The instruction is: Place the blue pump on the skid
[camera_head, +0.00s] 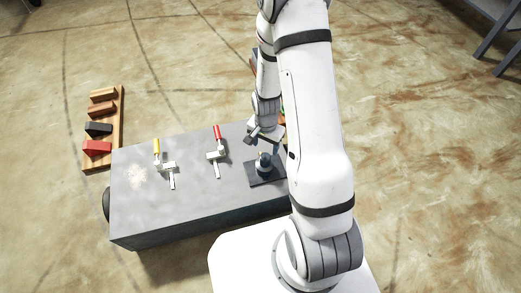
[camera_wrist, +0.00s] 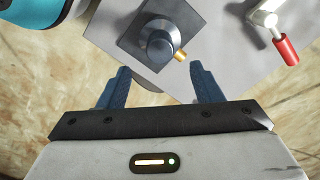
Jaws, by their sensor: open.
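A dark blue-grey round body with a small brass stub, which looks like the blue pump (camera_wrist: 160,40), stands upright on a dark square plate, which looks like the skid (camera_wrist: 128,38). In the head view the pump (camera_head: 263,161) and plate (camera_head: 266,178) are at the right part of the grey table, beside my arm. My gripper (camera_wrist: 160,84) is open with nothing between its fingers. The pump lies just beyond the fingertips in the wrist view. In the head view my gripper (camera_head: 263,136) is close above the pump; my arm hides part of this area.
The grey table (camera_head: 140,215) carries a yellow-handled valve (camera_head: 166,166) and a red-handled valve (camera_head: 217,154) left of the plate. A wooden rack (camera_head: 117,125) with several blocks lies on the floor at left. A teal rounded thing (camera_wrist: 35,10) shows at the wrist view's upper left.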

